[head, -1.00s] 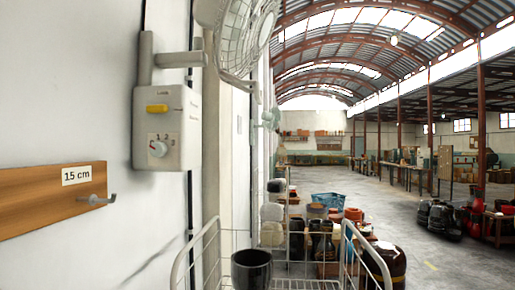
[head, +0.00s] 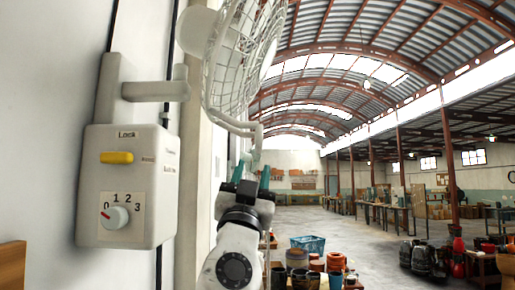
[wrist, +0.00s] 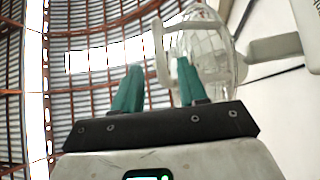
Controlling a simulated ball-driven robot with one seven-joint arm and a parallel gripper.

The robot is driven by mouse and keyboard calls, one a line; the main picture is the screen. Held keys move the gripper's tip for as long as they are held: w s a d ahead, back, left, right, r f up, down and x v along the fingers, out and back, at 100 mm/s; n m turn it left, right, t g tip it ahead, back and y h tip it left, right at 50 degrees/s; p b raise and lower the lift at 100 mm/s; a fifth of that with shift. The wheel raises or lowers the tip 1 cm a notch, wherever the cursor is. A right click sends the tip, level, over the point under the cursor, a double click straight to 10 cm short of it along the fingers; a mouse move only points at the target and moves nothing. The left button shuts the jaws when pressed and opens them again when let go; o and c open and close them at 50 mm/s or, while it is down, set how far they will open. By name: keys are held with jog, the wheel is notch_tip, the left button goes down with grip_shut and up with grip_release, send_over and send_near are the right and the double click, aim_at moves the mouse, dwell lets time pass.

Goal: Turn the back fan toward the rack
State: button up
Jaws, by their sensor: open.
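A white wall fan (head: 240,60) with a wire cage fills the upper middle of the head view, its top cut off. Its arm joins a grey control box (head: 128,185) with a yellow lock lever (head: 117,157) and a white knob (head: 115,217). In the wrist view, a fan cage (wrist: 212,58) stands beyond my fingers (wrist: 159,88). Contact cannot be told. No rack is clear now.
A wooden board (head: 12,265) is on the wall at lower left. Drums and pots (head: 318,270) and a blue crate (head: 307,243) stand on the floor beyond my arm. The middle floor (head: 365,235) is open.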

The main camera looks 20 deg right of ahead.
aim_at(258, 151)
jog(key=p+x, duration=0.3)
jog(key=x, duration=0.6)
jog(key=shift+p, duration=0.35)
grip_shut()
